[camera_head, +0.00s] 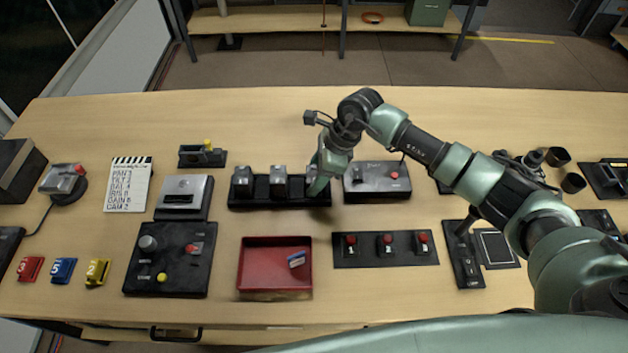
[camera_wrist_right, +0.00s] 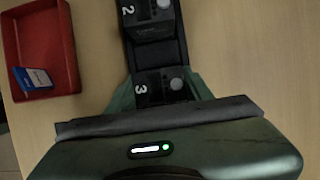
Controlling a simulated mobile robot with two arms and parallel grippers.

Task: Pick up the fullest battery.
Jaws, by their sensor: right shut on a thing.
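A black charger rack (camera_head: 262,204) lies mid-table and holds three dark batteries in a row. The left battery (camera_head: 243,180) and the middle battery (camera_head: 278,180) stand in their slots. The middle one is marked 2 in the right wrist view (camera_wrist_right: 150,22). My right gripper (camera_head: 319,182) is down at the right end of the rack. Its fingers are shut on the battery marked 3 (camera_wrist_right: 158,86), one on each side. This battery appears to be still in or just at its slot; its lower part is hidden. No charge level is readable. My left gripper is not in view.
A red tray (camera_head: 241,270) with a blue-and-white item stands in front of the rack. A grey box with a red button (camera_head: 376,180) is close to the right. A panel of red switches (camera_head: 386,250) lies front right. Bare table lies behind the rack.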

